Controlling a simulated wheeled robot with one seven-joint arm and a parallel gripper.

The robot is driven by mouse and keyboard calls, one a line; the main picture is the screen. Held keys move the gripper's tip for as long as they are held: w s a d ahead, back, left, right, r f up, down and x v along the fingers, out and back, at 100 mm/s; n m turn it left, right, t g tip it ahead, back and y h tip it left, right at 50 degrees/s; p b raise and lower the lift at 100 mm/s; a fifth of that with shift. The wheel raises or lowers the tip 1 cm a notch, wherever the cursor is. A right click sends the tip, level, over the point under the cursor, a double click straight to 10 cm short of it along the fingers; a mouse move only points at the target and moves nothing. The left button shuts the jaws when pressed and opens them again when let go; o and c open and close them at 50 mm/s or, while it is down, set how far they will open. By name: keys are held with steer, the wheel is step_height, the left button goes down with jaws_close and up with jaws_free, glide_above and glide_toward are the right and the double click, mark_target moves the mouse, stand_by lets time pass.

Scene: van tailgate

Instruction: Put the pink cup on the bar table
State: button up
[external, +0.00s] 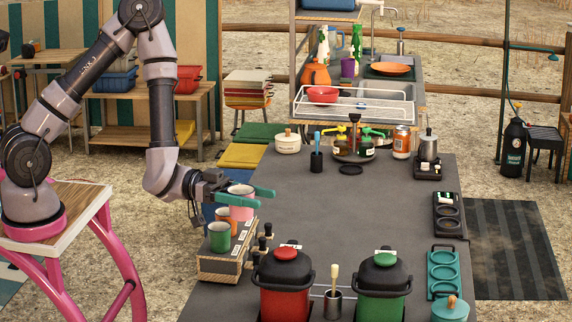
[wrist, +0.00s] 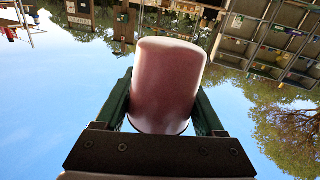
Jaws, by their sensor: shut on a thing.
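My gripper (external: 258,198) is shut on the pink cup (external: 243,213), which it holds near the left edge of the long dark grey table (external: 330,215). In the wrist view my gripper (wrist: 165,88) has the cup (wrist: 168,75) between its two green fingers. That view looks upside down, with sky at the bottom. In the external view a finger covers part of the cup. I cannot tell whether the cup's underside touches anything. No surface is clearly marked as the bar table.
A green cup (external: 220,237) stands on the coffee machine (external: 222,265), just below my gripper in the picture. A red pot (external: 282,288) and a green pot (external: 382,292) stand at the near end. The middle of the grey table is clear.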

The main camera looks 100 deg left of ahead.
step_height(320, 180, down, 10)
steer(key=s+n+y, duration=0.2)
steer(key=n+y, duration=0.1)
steer(key=y, duration=0.2)
steer(key=shift+s+r+t, duration=0.25)
steer(key=shift+t, duration=0.05)
